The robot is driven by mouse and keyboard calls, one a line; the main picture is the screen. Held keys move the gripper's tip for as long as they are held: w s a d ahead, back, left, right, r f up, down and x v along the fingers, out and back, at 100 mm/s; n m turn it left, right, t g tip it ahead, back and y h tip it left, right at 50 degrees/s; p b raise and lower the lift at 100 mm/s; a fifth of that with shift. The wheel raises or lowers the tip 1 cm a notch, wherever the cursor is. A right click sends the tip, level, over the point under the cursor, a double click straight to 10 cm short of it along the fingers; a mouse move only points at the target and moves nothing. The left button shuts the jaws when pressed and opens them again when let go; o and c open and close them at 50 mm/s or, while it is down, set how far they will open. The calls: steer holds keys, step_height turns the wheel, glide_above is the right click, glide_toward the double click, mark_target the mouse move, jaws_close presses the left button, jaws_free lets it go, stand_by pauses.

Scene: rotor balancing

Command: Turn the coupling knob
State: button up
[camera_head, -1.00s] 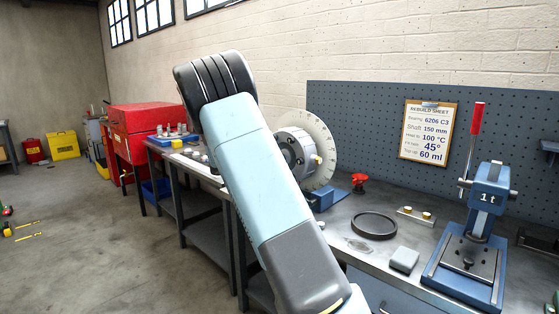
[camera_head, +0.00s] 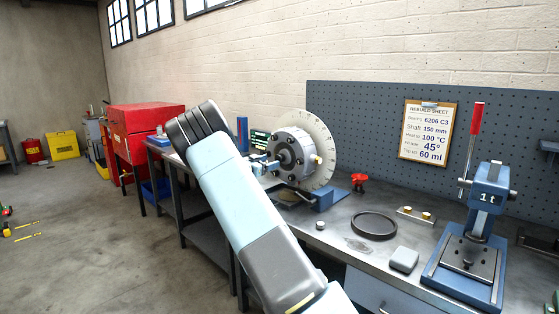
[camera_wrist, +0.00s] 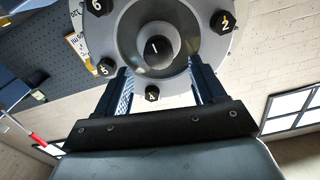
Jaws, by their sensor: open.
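A grey round coupling (camera_head: 290,155) is mounted in front of a pale graduated disc (camera_head: 325,148) on the bench. In the wrist view the coupling's face (camera_wrist: 95,45) fills the top middle, with a dark round centre knob (camera_wrist: 155,47) and black numbered bolts around it; 2, 4, 5 and 6 can be read. My gripper (camera_wrist: 158,75) is open, its two fingers pointing at the lower part of this face, below the centre knob. The fingertips are partly hidden by the coupling, so contact cannot be told.
On the bench right of the coupling are a red valve-like part (camera_head: 359,181), a black ring (camera_head: 374,225), a grey block (camera_head: 404,260) and a blue press (camera_head: 480,230). A rebuild sheet (camera_head: 428,132) hangs on the pegboard. A red cabinet (camera_head: 135,130) stands left.

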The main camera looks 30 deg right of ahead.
mark_target(277, 159)
steer(key=x, duration=0.6)
steer(key=shift+d, duration=0.3)
steer(key=shift+w+r, duration=0.1)
steer(key=c, duration=1.1)
